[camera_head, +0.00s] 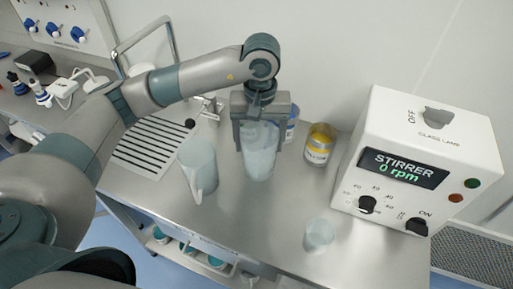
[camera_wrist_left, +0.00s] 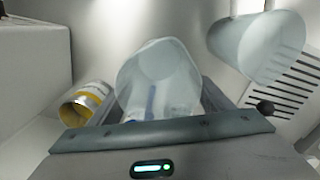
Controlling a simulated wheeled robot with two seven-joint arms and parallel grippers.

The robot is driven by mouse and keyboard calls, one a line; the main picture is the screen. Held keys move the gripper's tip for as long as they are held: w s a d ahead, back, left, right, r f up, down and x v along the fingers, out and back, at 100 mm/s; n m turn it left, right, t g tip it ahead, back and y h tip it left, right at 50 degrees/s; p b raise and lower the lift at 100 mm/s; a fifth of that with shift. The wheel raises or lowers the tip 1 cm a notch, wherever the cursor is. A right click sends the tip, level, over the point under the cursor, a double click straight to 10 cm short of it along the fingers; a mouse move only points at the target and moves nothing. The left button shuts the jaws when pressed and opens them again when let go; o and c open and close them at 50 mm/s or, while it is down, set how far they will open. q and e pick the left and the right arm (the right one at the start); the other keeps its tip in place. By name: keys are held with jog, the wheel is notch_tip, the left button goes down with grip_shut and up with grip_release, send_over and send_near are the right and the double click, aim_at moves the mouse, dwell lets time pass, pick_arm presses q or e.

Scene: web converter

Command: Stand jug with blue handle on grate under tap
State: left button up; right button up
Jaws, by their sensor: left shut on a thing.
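My left gripper (camera_head: 260,132) is shut on a translucent pale jug (camera_head: 260,160), one finger on each side. The wrist view shows the jug's open mouth (camera_wrist_left: 160,72) between the fingers, with a blue strip, likely its blue handle (camera_wrist_left: 150,102), partly seen through the wall. I cannot tell whether its base touches the counter. The dark slotted grate (camera_head: 152,143) lies to the left and also shows in the wrist view (camera_wrist_left: 288,92). A metal tap (camera_head: 208,106) is at the back, partly behind my arm. My right gripper is not in view.
A second jug (camera_head: 199,168) with a pale handle stands between the held jug and the grate; it also shows in the wrist view (camera_wrist_left: 262,48). A yellow-banded bottle (camera_head: 319,146), a blue-labelled bottle (camera_head: 293,122), a small beaker (camera_head: 319,235) and the stirrer box (camera_head: 410,165) are right.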

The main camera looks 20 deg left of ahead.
aim_at(262, 147)
pick_arm(q)
jog(key=shift+f+p, duration=0.45)
jog(key=shift+p, duration=0.05)
jog(key=shift+f+p, duration=0.6)
jog(key=shift+f, duration=0.9)
jog(key=shift+f+b, duration=0.25)
jog(key=shift+b, duration=0.05)
jog(key=o, duration=1.2)
